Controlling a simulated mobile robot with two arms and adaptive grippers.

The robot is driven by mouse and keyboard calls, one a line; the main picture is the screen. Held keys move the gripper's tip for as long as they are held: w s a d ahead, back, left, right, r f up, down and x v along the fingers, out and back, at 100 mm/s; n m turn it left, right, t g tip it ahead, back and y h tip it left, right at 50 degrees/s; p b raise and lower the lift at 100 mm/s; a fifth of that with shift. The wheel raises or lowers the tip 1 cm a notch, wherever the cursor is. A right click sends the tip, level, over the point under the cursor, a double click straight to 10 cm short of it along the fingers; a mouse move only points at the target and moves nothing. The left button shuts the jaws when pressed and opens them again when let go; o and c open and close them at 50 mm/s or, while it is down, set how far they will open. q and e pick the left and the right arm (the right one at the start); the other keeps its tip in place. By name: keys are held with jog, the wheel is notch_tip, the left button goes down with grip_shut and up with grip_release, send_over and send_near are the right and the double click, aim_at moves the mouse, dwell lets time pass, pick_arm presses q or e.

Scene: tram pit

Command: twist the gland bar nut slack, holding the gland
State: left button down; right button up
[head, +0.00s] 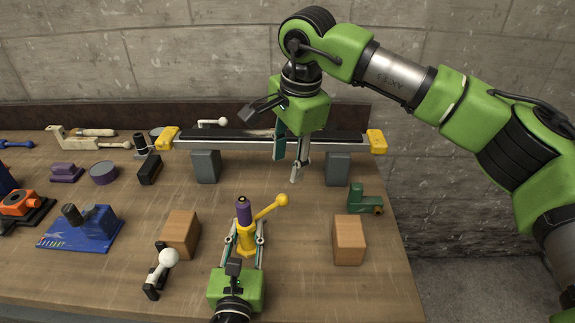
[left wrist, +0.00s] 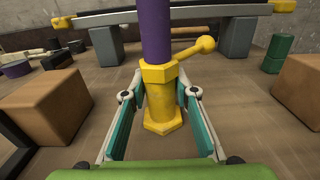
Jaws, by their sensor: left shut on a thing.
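The yellow gland (head: 246,241) stands upright on the bench, with a purple rod (head: 243,210) rising from its top. The bar nut (left wrist: 160,72) sits on the gland; its yellow bar (head: 270,208) ends in a ball and points right and away. My left gripper (head: 246,232) is shut on the gland, its fingers (left wrist: 159,95) on either side of the lower body. My right gripper (head: 288,168) hangs fingers down behind and right of the gland, in front of the rail. Its fingers are apart, with nothing seen between them.
A long rail (head: 235,145) with yellow ends rests on two grey blocks (head: 206,167) behind. Wooden blocks stand left (head: 181,234) and right (head: 348,240) of the gland. A white-knobbed lever (head: 160,268) lies front left, a green fitting (head: 362,201) right, a blue fixture (head: 85,230) left.

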dwell(0.3)
pick_arm(q)
jog(key=c, duration=1.6)
grip_release()
jog(key=shift+o, duration=0.2)
jog(key=shift+s, duration=0.1)
